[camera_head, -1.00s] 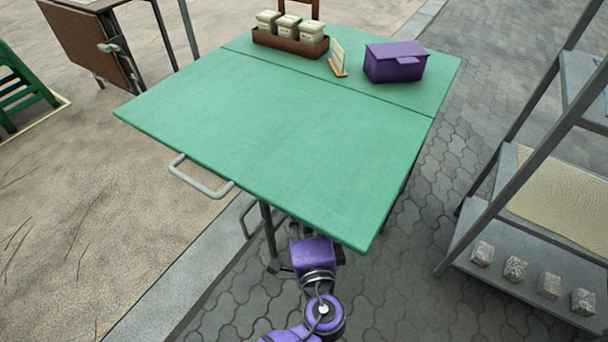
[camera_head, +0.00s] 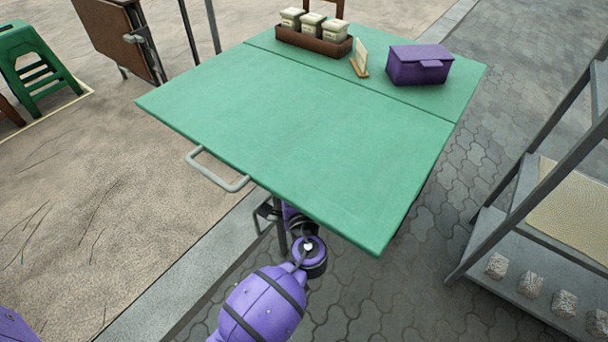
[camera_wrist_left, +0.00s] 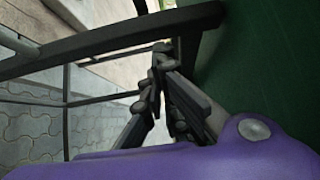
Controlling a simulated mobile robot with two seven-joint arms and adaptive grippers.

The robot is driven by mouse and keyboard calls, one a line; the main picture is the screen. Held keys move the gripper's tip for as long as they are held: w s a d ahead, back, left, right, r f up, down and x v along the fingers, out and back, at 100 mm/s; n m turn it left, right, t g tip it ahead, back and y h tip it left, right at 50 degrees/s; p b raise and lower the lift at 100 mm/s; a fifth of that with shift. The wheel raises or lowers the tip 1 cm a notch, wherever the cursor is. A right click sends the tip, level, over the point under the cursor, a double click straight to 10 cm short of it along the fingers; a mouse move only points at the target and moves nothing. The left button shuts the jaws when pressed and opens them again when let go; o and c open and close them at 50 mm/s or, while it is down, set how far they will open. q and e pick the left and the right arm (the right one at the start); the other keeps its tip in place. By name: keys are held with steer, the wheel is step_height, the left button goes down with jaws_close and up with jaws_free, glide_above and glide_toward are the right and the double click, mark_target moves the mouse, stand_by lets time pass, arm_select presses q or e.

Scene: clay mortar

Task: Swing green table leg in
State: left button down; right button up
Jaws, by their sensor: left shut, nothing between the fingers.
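The green folding table (camera_head: 290,130) stands in front of me, with a grey bar handle (camera_head: 215,172) on its near left edge. A dark table leg (camera_head: 283,240) shows below the near edge; most of the leg frame is hidden by the top. My left arm comes in from the bottom, and its wrist goes under the near edge, so its gripper is hidden in the head view. In the left wrist view my left gripper (camera_wrist_left: 160,58) is shut and empty, close to a dark frame bar (camera_wrist_left: 100,45). I cannot tell whether they touch. A dark green surface (camera_wrist_left: 260,75) fills the right side.
A brown tray (camera_head: 312,42) of jars, a small sign (camera_head: 359,58) and a purple box (camera_head: 419,64) stand on the table's far part. A grey shelf (camera_head: 535,270) with pale blocks is at the right. A green stool (camera_head: 38,70) is at the far left.

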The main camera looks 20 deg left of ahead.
arm_select(q)
steer(key=shift+w+a, duration=0.15)
steer(key=shift+a, duration=0.2)
